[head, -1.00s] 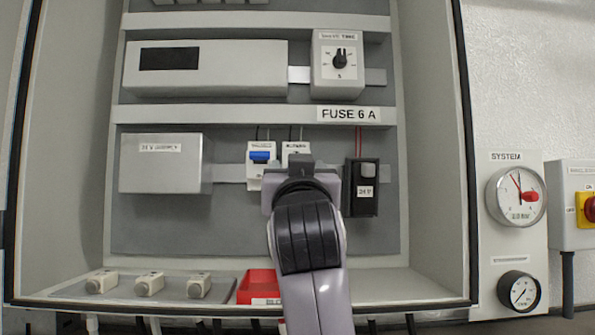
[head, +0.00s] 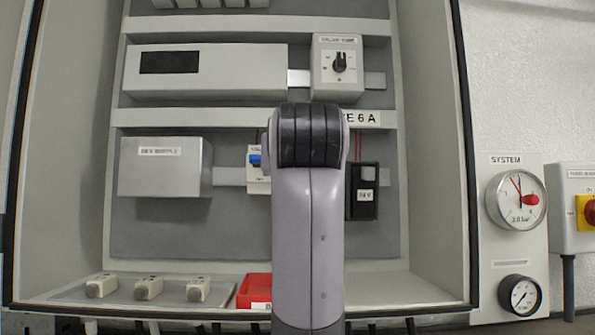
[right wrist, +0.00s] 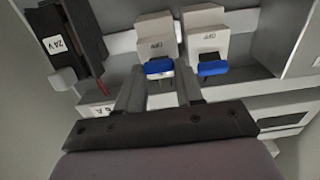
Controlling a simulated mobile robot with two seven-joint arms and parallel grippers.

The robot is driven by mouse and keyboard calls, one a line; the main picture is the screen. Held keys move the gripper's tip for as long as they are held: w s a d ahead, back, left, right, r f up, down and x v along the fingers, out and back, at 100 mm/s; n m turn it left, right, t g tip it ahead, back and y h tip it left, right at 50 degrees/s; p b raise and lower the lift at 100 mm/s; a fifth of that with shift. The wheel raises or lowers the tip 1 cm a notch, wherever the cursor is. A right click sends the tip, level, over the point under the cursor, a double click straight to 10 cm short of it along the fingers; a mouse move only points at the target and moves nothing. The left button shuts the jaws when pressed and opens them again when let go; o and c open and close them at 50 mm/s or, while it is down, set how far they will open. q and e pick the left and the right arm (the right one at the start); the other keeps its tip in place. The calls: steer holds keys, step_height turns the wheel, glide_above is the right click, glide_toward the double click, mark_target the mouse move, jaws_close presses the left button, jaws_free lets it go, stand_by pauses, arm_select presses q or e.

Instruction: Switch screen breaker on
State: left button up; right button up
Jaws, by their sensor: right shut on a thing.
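Two white breakers with blue levers sit side by side on a rail. In the head view the left breaker (head: 256,180) shows partly; my right arm hides the other. Exact finger contact is hard to see. My left gripper is not in view.
The black 24 V relay (head: 362,190) stands just right of my arm. A grey supply box (head: 160,167) is left of the breakers. A red bin (head: 254,291) and several connectors (head: 148,288) lie on the cabinet floor. Gauges (head: 519,198) hang outside, right.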

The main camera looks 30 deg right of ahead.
steer(key=shift+w+d+r+g+y, duration=0.1)
steer(key=shift+r+g+y, duration=0.3)
steer(key=shift+g, duration=0.45)
steer(key=shift+w+r+g+y, duration=0.15)
steer(key=shift+r+g+y, duration=0.3)
steer(key=shift+g, duration=0.35)
steer(key=shift+w+d+r+g+y, duration=0.1)
steer(key=shift+r+g+y, duration=0.3)
steer(key=shift+g, duration=0.45)
steer(key=o, duration=1)
steer(key=shift+w, duration=0.1)
steer(key=shift+o, duration=0.2)
steer(key=shift+r, duration=0.1)
steer(key=b+v, duration=0.1)
steer(key=v, duration=0.6)
steer(key=shift+r, duration=0.15)
